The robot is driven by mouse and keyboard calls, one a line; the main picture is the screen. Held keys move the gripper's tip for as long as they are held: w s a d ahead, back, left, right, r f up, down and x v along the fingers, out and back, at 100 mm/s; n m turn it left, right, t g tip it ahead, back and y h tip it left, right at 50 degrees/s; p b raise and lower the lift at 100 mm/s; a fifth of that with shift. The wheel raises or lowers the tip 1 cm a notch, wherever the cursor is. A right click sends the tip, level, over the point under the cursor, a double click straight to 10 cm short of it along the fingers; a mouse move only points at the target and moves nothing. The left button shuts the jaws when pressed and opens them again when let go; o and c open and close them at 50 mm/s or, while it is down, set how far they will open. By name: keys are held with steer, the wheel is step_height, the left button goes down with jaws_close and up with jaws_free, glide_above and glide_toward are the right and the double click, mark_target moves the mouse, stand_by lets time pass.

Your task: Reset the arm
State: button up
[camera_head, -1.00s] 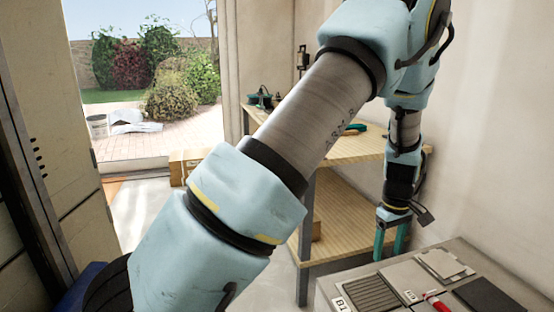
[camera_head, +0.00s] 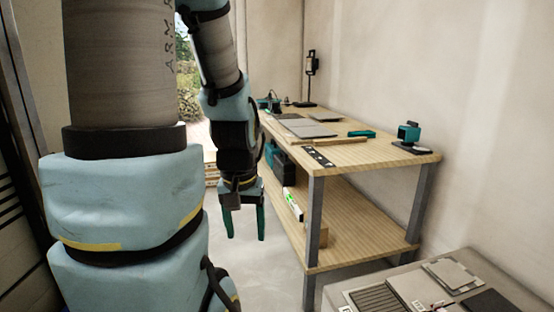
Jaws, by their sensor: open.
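My gripper (camera_head: 243,224) hangs at the end of my arm (camera_head: 125,190), pointing down, left of the wooden workbench (camera_head: 350,150). Its two green fingers are apart with nothing between them, and it is clear of the bench's edge. My arm's thick links fill the left of the view and hide much of the doorway behind.
On the bench top lie grey tiles (camera_head: 305,128), and a teal device (camera_head: 409,133) stands at its right end. The lower shelf (camera_head: 345,225) holds a level (camera_head: 293,204) and a dark case (camera_head: 283,168). A grey surface with tiles (camera_head: 450,275) is at lower right.

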step_height(320, 180, up, 12)
steer(key=p, duration=1)
steer(key=shift+p, duration=0.35)
